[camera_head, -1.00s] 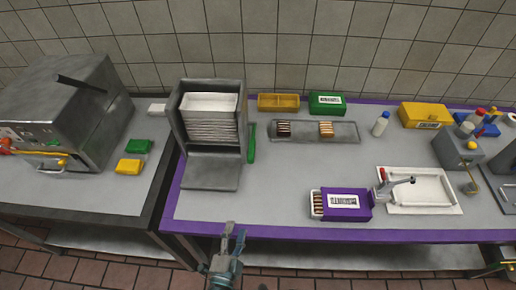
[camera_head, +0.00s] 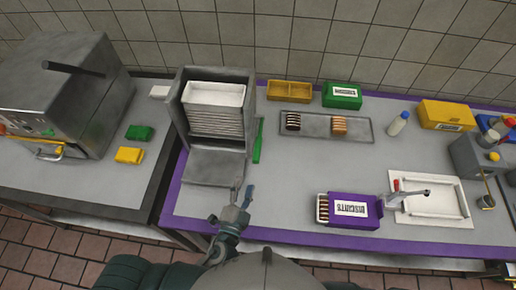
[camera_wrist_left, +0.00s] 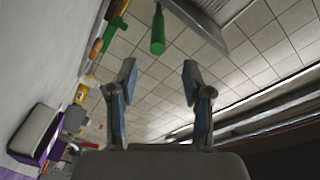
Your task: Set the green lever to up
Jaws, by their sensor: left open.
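My left gripper (camera_head: 244,190) is open and empty, in front of the dispenser's lower plate and short of the lever. The left gripper (camera_wrist_left: 157,77) also shows in its wrist view with fingers spread. My right gripper is out of view.
The dispenser's front plate (camera_head: 215,168) lies left of the lever. A metal tray (camera_head: 360,139) lies behind.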

